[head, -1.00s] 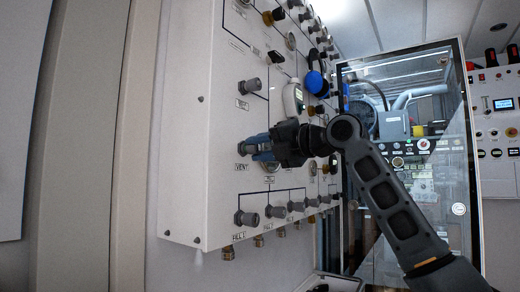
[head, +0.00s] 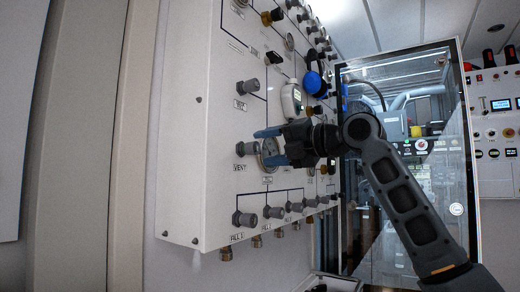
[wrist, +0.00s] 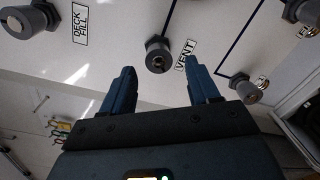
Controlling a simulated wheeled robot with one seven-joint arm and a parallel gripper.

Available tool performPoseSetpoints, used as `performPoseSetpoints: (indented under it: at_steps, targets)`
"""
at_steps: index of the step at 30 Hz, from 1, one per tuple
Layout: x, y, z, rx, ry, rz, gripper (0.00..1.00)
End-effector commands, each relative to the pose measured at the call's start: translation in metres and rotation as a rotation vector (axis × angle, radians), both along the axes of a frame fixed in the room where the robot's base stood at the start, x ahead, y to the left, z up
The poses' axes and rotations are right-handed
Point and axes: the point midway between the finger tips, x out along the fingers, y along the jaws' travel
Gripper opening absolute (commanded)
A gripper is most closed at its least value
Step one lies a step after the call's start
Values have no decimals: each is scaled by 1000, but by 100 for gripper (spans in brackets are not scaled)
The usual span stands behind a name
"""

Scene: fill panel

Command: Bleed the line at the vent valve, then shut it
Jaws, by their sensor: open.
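The vent valve knob (head: 242,149) is a small grey knob on the white panel, above its VENT label (head: 240,169). The knob also shows in the wrist view (wrist: 158,55), beside the VENT label. My gripper (head: 260,147) is open and empty, with its blue fingers spread and pointing at the panel. In the wrist view my gripper's fingertips (wrist: 160,76) are on either side of the knob's line, with the knob just beyond them and apart from both. I cannot tell whether the valve is open or shut.
A round gauge (head: 269,148) sits beside the vent knob, partly behind my fingers. The DECK FILL knob (wrist: 18,22) and other grey knobs are close around. A row of knobs (head: 245,218) lies below. A blue headset (head: 313,82) hangs on the panel farther along.

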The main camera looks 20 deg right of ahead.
Motion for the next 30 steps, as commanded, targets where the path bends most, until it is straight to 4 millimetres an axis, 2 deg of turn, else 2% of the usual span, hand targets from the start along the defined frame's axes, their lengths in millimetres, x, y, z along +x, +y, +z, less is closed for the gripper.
performPoseSetpoints:
  at_steps: [3, 10, 30]
  targets:
    - [-17, -12, 1, -1, -1, -3, 60]
    - [-35, -24, 1, 0, 1, 0, 60]
    - [-37, -24, 1, -2, 1, 0, 60]
